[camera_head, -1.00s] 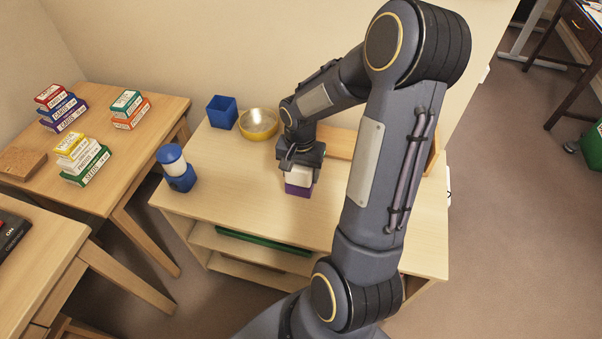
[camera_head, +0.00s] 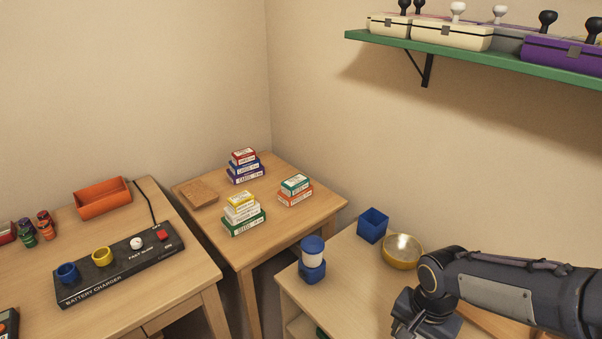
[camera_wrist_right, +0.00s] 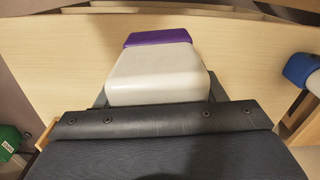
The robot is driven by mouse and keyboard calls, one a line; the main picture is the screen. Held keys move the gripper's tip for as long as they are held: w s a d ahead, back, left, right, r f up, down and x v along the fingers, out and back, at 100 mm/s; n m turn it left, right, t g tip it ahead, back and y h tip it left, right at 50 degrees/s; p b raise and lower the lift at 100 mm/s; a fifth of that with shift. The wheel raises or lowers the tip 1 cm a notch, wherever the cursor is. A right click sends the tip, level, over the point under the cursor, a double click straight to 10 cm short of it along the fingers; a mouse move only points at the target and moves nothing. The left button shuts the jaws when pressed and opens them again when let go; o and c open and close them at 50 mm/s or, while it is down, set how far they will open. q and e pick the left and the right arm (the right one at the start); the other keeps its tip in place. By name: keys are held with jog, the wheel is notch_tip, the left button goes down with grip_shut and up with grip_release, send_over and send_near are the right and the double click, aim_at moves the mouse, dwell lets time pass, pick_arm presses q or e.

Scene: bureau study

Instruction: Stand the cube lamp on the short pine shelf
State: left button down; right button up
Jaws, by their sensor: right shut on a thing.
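My right gripper (camera_head: 424,328) is low at the right of the head view, over the pale wooden unit, its fingertips cut off by the bottom edge. In the right wrist view the right gripper (camera_wrist_right: 158,92) is shut on the cube lamp (camera_wrist_right: 158,72), a white rounded block with a purple part at its far end. The lamp itself is outside the head view. I cannot tell whether it touches the top below. An orange-brown wooden piece (camera_head: 488,322) shows partly behind my arm; I cannot tell whether it is the short pine shelf. My left gripper is not in view.
A blue-and-white lamp (camera_head: 312,260), a blue open box (camera_head: 372,226) and a yellow bowl (camera_head: 403,250) stand on the pale unit (camera_head: 345,290). A green wall shelf (camera_head: 480,55) holds several cases. Stacked card boxes (camera_head: 242,215) and a battery charger (camera_head: 118,264) occupy the tables at left.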

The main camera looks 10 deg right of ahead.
jog(key=w+a+f+n+p, duration=0.1)
jog(key=w+a+n+p, duration=0.5)
jog(key=w, duration=0.9)
jog(key=a+n, duration=0.2)
jog(key=n, duration=0.2)
jog(key=shift+a+f+n+p, duration=0.15)
jog(key=shift+n+p, duration=0.15)
jog(key=shift+p, duration=0.1)
